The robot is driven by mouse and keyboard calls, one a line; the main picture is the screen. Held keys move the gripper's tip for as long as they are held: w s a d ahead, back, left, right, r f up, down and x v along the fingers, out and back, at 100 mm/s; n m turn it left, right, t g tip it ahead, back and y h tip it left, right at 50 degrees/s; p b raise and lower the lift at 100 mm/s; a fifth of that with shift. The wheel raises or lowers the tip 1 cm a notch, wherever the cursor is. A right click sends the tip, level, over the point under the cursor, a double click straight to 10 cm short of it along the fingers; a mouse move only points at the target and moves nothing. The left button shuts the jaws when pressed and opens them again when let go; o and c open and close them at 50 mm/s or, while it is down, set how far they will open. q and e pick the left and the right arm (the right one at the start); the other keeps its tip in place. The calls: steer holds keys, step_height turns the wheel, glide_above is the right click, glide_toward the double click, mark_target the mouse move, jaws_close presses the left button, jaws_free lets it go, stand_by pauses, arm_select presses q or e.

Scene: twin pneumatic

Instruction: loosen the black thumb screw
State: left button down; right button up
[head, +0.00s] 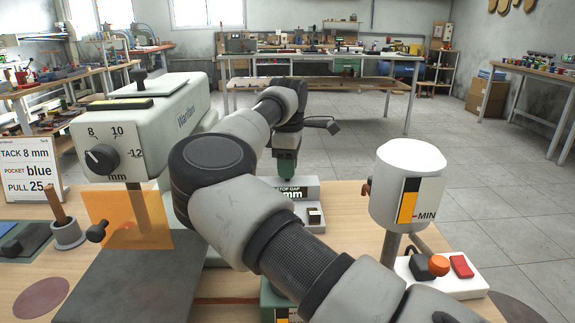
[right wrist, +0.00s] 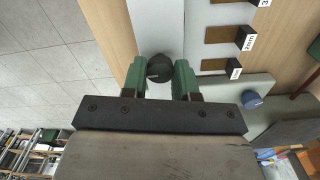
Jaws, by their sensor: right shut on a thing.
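My right gripper (head: 286,168) reaches down beyond my right arm, which crosses the middle of the head view, at the white "gap" block (head: 307,190). In the right wrist view, the green fingers of my right gripper (right wrist: 159,75) stand on both sides of a round black knob with a pale mark, the black thumb screw (right wrist: 158,66), and are shut on it. The thumb screw is hidden in the head view by the gripper and arm. My left gripper is not in view.
A grey machine (head: 150,125) with a dial and an orange guard (head: 128,220) stands at left. A white-topped post (head: 408,170) stands at right, near a switch box (head: 455,278). The right wrist view shows labelled brown strips (right wrist: 232,34) and a blue knob (right wrist: 251,97).

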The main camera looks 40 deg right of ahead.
steer(key=shift+n, duration=0.5)
steer(key=n+p, duration=0.1)
steer(key=n, duration=0.3)
steer(key=shift+p, duration=0.4)
steer(key=n, duration=0.4)
steer(key=shift+n+p, duration=0.3)
steer(key=shift+n, duration=1.5)
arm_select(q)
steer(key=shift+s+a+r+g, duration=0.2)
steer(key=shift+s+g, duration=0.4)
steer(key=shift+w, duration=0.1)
arm_select(e)
steer(key=shift+n, duration=0.4)
steer(key=o, duration=0.9)
